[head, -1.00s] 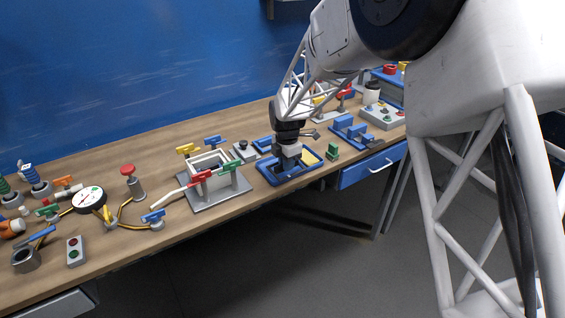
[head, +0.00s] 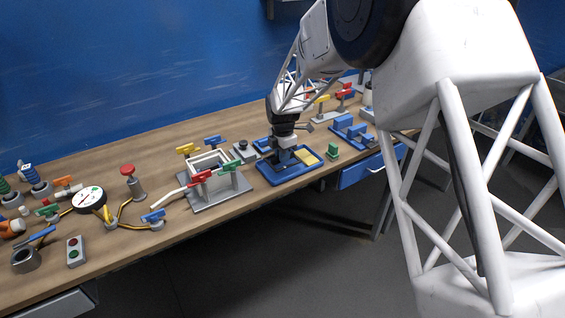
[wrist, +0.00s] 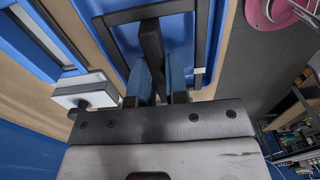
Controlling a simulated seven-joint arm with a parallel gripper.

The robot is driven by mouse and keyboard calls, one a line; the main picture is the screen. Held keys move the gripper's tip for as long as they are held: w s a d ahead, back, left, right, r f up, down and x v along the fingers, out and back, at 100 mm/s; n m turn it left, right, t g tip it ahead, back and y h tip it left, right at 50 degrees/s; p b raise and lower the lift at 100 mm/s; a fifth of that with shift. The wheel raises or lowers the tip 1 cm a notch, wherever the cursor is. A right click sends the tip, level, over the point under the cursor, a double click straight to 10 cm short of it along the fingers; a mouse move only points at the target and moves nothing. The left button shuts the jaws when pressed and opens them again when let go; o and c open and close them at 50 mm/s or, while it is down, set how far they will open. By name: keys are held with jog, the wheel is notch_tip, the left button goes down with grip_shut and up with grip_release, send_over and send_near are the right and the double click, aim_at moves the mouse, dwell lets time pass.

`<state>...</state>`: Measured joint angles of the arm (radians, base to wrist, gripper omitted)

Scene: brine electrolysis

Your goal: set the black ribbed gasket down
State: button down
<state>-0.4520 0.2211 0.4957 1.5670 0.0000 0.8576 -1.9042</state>
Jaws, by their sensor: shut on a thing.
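My gripper (head: 284,153) is low over the left part of a blue tray (head: 292,180), pointing down. In the wrist view, its two blue-grey fingers (wrist: 160,82) are close together on a dark bar of the black gasket (wrist: 150,45), a thin angular frame. The gasket lies over the blue tray surface in that view (wrist: 220,28). Its ribs are too small to tell, and part of it is hidden by the fingers. I cannot tell whether it touches the tray floor. A yellow pad (head: 306,157) lies in the tray, right of my gripper.
Left of the tray stands a grey plate (head: 215,200) bearing a white open frame with coloured clamps. A small grey block (head: 244,152) is close behind. A green piece (head: 332,151) and a blue fixture (head: 351,130) stand to the right. The bench front edge is close.

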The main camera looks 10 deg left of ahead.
jog(key=shift+f, duration=1.6)
jog(key=shift+f, duration=0.1)
jog(key=c, duration=1.1)
grip_release()
notch_tip(320, 180, up, 12)
jog(key=shift+r, duration=0.1)
jog(key=shift+d+r, duration=0.1)
